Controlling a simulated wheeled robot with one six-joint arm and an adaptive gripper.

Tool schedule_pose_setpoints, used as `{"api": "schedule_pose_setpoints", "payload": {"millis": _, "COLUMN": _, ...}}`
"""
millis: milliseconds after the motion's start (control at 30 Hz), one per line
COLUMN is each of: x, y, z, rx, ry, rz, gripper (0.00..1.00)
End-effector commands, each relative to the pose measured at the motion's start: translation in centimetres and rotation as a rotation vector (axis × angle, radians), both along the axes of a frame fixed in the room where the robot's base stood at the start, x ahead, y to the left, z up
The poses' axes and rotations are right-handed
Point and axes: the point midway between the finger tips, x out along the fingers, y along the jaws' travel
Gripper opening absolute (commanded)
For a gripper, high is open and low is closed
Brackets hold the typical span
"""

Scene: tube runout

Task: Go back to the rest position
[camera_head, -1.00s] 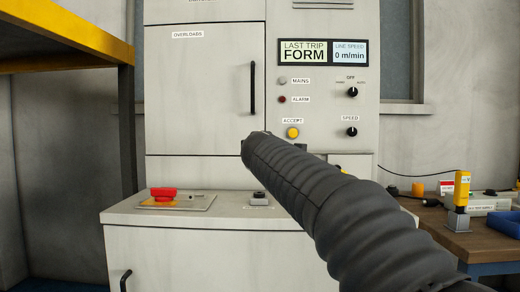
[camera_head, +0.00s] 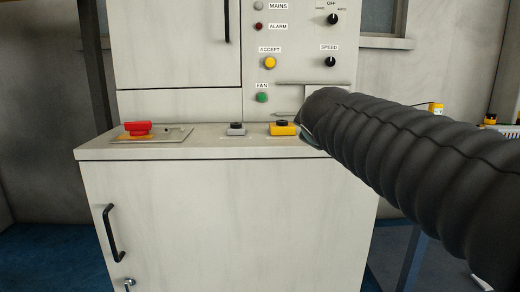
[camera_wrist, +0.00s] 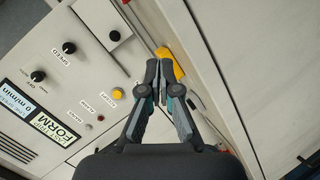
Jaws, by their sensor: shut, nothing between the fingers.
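My gripper shows in the wrist view (camera_wrist: 158,90) with its fingertips together and nothing between them. It is in front of the grey control cabinet (camera_head: 170,105), near the yellow box with a black top (camera_head: 284,128) on the ledge; the box also shows just past the fingertips in the wrist view (camera_wrist: 169,65). I cannot tell whether they touch. In the head view my ribbed black arm reaches in from the right and hides most of the gripper.
The cabinet's ledge (camera_head: 205,150) carries a red switch (camera_head: 138,128) and a small grey box (camera_head: 236,129). Above are a yellow ACCEPT button (camera_head: 270,63), a green FAN button (camera_head: 262,97) and black knobs. Blue floor (camera_head: 50,250) lies open at the left.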

Motion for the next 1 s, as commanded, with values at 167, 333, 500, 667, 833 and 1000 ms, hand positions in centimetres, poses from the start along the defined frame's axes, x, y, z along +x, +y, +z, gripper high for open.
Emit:
{"api": "schedule_pose_setpoints", "payload": {"millis": 167, "x": -8.0, "y": -3.8, "z": -8.0, "rx": 0.263, "ry": 0.179, "rz": -0.178, "gripper": 0.00}}
{"api": "schedule_pose_setpoints", "payload": {"millis": 333, "x": -15.8, "y": -5.1, "z": -15.8, "rx": 0.506, "ry": 0.343, "rz": -0.348, "gripper": 0.00}}
{"api": "schedule_pose_setpoints", "payload": {"millis": 500, "x": -22.7, "y": -4.8, "z": -22.4, "rx": 0.712, "ry": 0.483, "rz": -0.498, "gripper": 0.00}}
{"api": "schedule_pose_setpoints", "payload": {"millis": 667, "x": -26.5, "y": -4.1, "z": -26.0, "rx": 0.827, "ry": 0.563, "rz": -0.581, "gripper": 0.00}}
{"api": "schedule_pose_setpoints", "payload": {"millis": 833, "x": -27.6, "y": -3.8, "z": -27.1, "rx": 0.864, "ry": 0.589, "rz": -0.609, "gripper": 0.00}}
{"api": "schedule_pose_setpoints", "payload": {"millis": 1000, "x": -27.6, "y": -3.8, "z": -27.1, "rx": 0.863, "ry": 0.589, "rz": -0.608, "gripper": 0.00}}
